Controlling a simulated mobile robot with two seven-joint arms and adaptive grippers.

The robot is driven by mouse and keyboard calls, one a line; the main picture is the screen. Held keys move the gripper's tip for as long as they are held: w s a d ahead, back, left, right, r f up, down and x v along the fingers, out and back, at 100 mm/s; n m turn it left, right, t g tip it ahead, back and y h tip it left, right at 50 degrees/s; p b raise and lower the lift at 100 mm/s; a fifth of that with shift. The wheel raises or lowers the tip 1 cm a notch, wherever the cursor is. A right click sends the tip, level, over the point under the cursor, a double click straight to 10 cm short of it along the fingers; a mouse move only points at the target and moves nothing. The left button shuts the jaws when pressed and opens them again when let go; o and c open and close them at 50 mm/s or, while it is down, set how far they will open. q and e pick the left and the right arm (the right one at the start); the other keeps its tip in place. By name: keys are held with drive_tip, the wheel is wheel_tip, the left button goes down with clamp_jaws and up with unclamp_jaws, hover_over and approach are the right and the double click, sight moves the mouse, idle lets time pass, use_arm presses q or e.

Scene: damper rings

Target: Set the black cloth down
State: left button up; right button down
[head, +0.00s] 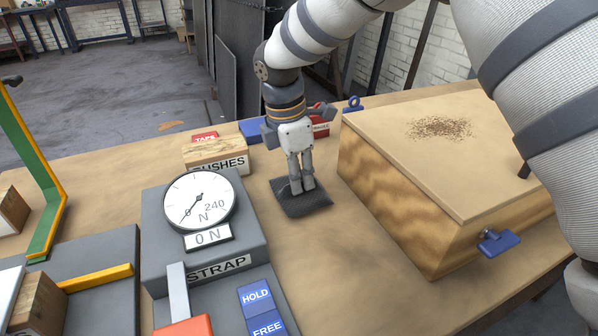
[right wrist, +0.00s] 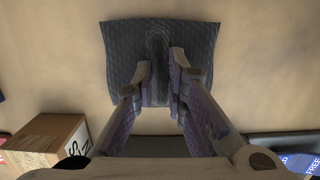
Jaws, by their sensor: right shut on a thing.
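The black cloth (head: 304,203) is a dark, square piece at the middle of the wooden bench, between the dial box and the big wooden block. My right gripper (head: 302,188) points down onto it from above. In the right wrist view the cloth (right wrist: 203,42) shows nearly whole, and the fingers (right wrist: 159,84) are shut on a raised fold at its middle. The cloth lies on the bench top or very close to it; I cannot tell which. My left gripper is not in view.
The dial box (head: 155,248), marked STRAP, stands left of the cloth. The large wooden block (head: 405,208), with a brown speckled patch on top and a blue clamp (head: 499,242), stands to the right. Behind is a BUSHES box (head: 217,153). Bare bench lies in front of the cloth.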

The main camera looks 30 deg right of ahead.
drive_tip(key=shift+f, duration=0.35)
drive_tip(key=shift+f, duration=0.3)
drive_tip(key=c, duration=1.5)
unclamp_jaws()
drive_tip(key=shift+c, duration=0.2)
drive_tip(key=c, duration=0.4)
wheel_tip(320, 180, up, 15)
drive_tip(key=a, duration=0.2)
drive_tip(key=shift+a+p, duration=0.15)
drive_tip(key=shift+p, duration=0.3)
